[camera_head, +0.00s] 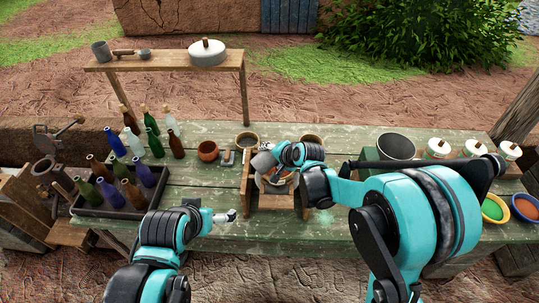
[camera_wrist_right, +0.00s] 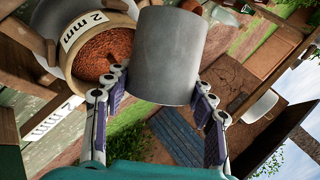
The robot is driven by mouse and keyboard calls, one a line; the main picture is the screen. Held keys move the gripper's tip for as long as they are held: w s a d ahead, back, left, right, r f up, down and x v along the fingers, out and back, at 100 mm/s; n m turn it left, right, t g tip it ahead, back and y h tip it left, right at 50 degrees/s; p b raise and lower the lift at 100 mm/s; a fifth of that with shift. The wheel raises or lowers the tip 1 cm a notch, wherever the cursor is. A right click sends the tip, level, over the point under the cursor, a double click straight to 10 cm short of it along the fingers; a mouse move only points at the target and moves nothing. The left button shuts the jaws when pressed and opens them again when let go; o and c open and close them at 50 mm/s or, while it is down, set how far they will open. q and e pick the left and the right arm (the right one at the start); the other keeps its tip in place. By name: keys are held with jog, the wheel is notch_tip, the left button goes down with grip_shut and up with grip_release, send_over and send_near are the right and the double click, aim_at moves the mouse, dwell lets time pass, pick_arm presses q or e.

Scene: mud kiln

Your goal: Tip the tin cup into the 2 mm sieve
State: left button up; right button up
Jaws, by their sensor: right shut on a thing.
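The tin cup (camera_wrist_right: 168,55), a plain grey cylinder, is between the fingers of my right gripper (camera_wrist_right: 158,98), which is shut on it. In the head view the cup (camera_head: 263,161) shows partly, tilted, left of the right gripper (camera_head: 277,168). The 2 mm sieve (camera_wrist_right: 88,27) has a pale rim with a "2 mm" label and holds reddish-brown crumbs (camera_wrist_right: 103,55). The cup is right beside and partly in front of the sieve in the wrist view; its mouth and inside are hidden. My left gripper (camera_head: 229,216) is empty over the table's front edge; its jaw gap is unclear.
The sieve sits at a wooden stand (camera_head: 249,188) on the green table (camera_head: 200,180). A clay pot (camera_head: 208,150) and bottles stand left. A grey bucket (camera_head: 396,147), white lidded pots and colour bowls (camera_head: 494,208) are right. A raised shelf (camera_head: 165,61) stands behind.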

jog(key=shift+w+d+f+m+g+y+b, duration=0.15)
jog(key=shift+f+m+g+y+b, duration=0.1)
jog(key=shift+f+m+y+b, duration=0.25)
jog(key=shift+w+d+f+m+g+y+b, duration=0.15)
jog(key=shift+f+g+y+b, duration=0.2)
jog(key=shift+b, duration=0.35)
jog(key=shift+w+d+f+m+g+y+b, duration=0.15)
jog(key=shift+f+m+g+y+b, duration=0.1)
jog(key=shift+y+b, duration=0.3)
jog(key=shift+s+d+f+m+g+y+b, duration=0.1)
jog(key=shift+d+m+g+y+b, duration=0.1)
jog(key=shift+y+b, duration=0.3)
jog(key=shift+w+d+m+g+y+b, duration=0.2)
jog(key=shift+m+y+b, duration=0.25)
jog(key=shift+b, duration=0.4)
jog(key=shift+a+r+p, duration=0.1)
jog(key=shift+r+p, duration=0.4)
jog(key=shift+r, duration=0.25)
